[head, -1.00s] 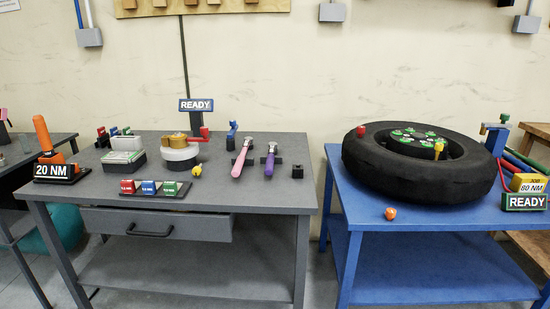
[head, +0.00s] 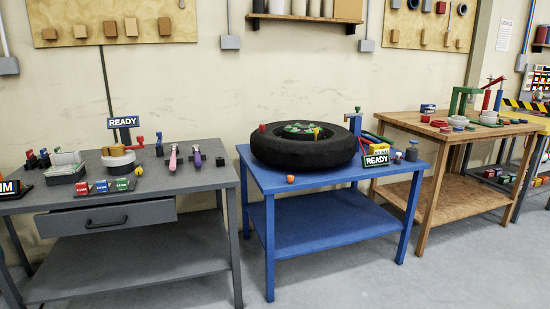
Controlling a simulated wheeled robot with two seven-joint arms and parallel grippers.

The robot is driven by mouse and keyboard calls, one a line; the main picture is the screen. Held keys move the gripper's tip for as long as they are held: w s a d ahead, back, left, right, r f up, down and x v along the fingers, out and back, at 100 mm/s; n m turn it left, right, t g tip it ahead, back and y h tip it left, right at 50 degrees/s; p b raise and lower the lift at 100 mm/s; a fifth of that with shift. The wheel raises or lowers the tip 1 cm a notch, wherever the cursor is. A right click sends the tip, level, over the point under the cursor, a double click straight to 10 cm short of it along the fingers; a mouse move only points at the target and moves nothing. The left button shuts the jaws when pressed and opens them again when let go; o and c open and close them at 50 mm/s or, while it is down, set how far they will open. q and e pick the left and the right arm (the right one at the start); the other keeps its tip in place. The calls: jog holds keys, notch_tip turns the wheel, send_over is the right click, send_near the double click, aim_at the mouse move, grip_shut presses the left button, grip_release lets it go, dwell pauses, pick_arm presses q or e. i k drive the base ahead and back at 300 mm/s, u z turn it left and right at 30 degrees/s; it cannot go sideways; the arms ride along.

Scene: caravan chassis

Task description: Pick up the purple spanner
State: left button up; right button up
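The purple spanner (head: 196,156) rests in a dark holder toward the right end of the grey table (head: 180,182). It is small in the head view, and its handle points toward the front. A pink spanner (head: 173,158) rests just to its left. Neither of my grippers is in view, so I cannot see their state.
A small black block (head: 220,161) stands right of the spanners. The blue table (head: 347,176) with a tyre (head: 304,148) stands to the right, beyond a narrow gap. A wooden table (head: 400,122) is farther right. Open floor (head: 350,275) lies in front.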

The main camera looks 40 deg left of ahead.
aim_at(196, 152)
jog(key=i, duration=1.25)
jog(key=u, duration=1.2)
jog(key=i, duration=1.2)
jog(key=u, duration=1.3)
